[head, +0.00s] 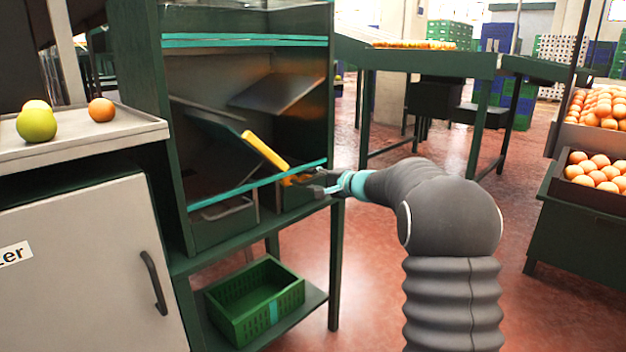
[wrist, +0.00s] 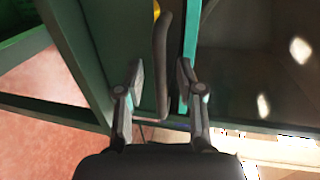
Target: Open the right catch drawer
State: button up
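My gripper (head: 318,183) is at the drawer's front, reaching in from the right. In the wrist view my gripper (wrist: 161,78) has its two fingers apart. A dark grey bar handle (wrist: 162,72) lies between the fingertips, nearer the right one, with a gap on the left. Contact is not clear. The left catch drawer (head: 222,228) with its grey handle is beside it.
A yellow bar (head: 264,150) slopes above the teal rail (head: 258,185). A green crate (head: 255,300) sits on the lower shelf. A counter with fruit (head: 70,152) stands at left, orange bins (head: 580,205) at right.

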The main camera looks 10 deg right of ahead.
jog(key=shift+w+a, duration=0.2)
jog(key=shift+w, duration=0.05)
grip_shut()
